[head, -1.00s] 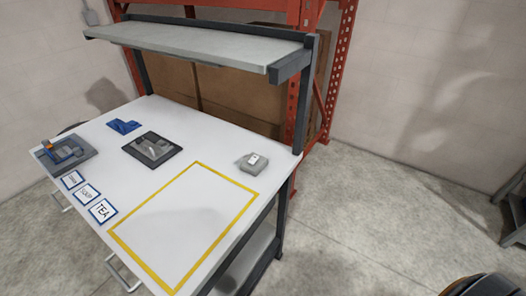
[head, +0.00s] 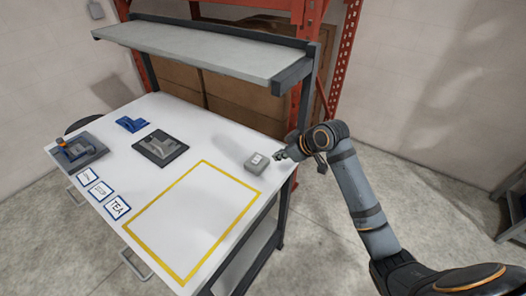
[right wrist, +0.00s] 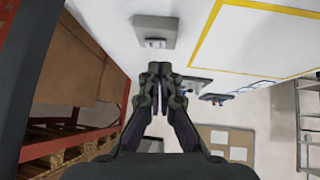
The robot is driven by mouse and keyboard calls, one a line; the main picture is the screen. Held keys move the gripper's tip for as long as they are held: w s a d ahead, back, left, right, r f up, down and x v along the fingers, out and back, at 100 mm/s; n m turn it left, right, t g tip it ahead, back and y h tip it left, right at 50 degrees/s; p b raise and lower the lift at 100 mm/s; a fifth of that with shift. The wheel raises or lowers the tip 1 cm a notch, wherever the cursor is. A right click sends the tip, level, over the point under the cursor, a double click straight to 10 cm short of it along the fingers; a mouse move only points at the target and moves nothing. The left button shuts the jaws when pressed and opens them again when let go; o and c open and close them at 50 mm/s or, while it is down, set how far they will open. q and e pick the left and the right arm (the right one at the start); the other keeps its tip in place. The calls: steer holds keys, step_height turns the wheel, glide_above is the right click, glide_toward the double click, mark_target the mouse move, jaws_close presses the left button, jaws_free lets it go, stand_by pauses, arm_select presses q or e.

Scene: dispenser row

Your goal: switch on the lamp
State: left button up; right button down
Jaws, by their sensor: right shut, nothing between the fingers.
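A small grey switch box (head: 256,162) with a pale switch on its top sits near the right edge of the white table (head: 225,150). My right gripper (head: 280,155) is shut and empty, just right of the box, with its tips pointing toward it. In the right wrist view the shut fingertips (right wrist: 160,68) lie just below the box (right wrist: 153,30) in the picture, and a small gap shows between them. I cannot tell how the switch is set. No lamp is recognisable in these views. My left gripper is out of view.
A yellow-outlined area (head: 203,162) lies empty beside the box. A dark tray (head: 160,157), a blue holder (head: 131,124), a grey-blue device (head: 78,150) and label cards (head: 117,206) are farther left. A shelf (head: 210,55) overhangs the back.

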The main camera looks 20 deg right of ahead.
steer(key=shift+n+t+y, duration=0.3)
steer(key=shift+t+y, duration=0.1)
steer(key=w+r, duration=0.3)
steer(key=r, duration=0.1)
steer(key=shift+d, duration=0.35)
steer(key=p, duration=0.2)
glide_above(257, 155)
steer(key=s, duration=0.3)
steer(key=f, duration=0.4)
steer(key=d+f, duration=0.1)
steer(key=f, duration=0.2)
steer(key=shift+w, duration=0.15)
steer(key=f, duration=0.1)
steer(key=f+p, duration=0.1)
steer(key=shift+w+d+f, duration=0.15)
steer(key=shift+d+f, duration=0.05)
steer(key=shift+f, duration=0.1)
steer(key=shift+d+f, duration=0.15)
steer(key=shift+f, duration=0.55)
